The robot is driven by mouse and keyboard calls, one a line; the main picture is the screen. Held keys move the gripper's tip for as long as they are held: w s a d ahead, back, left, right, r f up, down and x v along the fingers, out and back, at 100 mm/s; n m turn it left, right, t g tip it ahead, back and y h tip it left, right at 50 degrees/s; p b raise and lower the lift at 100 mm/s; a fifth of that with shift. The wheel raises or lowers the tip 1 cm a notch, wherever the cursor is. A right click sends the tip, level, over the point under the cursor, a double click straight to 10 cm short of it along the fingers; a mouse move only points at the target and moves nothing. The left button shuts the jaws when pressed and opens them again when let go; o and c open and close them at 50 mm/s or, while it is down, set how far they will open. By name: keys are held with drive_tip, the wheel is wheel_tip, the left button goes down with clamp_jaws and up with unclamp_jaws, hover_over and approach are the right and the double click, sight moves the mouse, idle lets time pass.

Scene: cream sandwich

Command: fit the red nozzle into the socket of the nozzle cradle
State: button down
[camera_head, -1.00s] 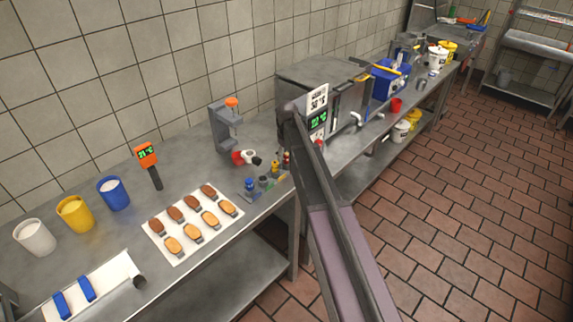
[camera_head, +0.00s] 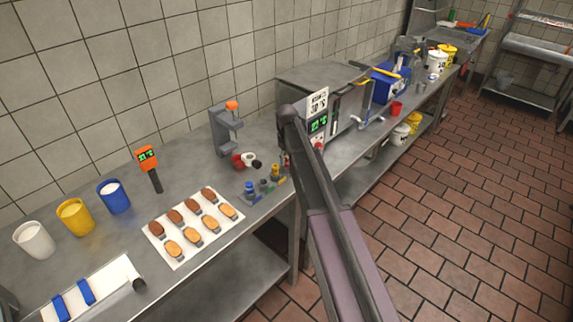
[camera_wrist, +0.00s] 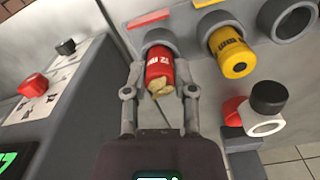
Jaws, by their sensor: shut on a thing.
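The red nozzle (camera_wrist: 158,68) is between my gripper's fingers (camera_wrist: 160,92) in the wrist view. My gripper is shut on it. The nozzle's far end lies at the grey socket ring below the red label of the nozzle cradle (camera_wrist: 185,15). I cannot tell how deep it sits in the ring. A yellow nozzle (camera_wrist: 230,52) stands in the neighbouring socket, and the socket at the far right is empty. In the head view the cradle also holds a blue nozzle (camera_head: 249,187) and the yellow nozzle. My arm mostly hides the gripper and the red nozzle there.
A grey machine (camera_head: 322,78) with a green display stands close to the cradle. A red, white and black fitting (camera_wrist: 265,105) is just right of the gripper.

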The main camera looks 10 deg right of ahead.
sight(287, 158)
drive_tip(key=shift+r, duration=0.15)
wheel_tip(287, 158, up, 4)
drive_tip(key=p, duration=0.4)
drive_tip(key=shift+f, duration=0.2)
drive_tip(key=s+r+p, duration=0.1)
drive_tip(key=s, duration=1.5)
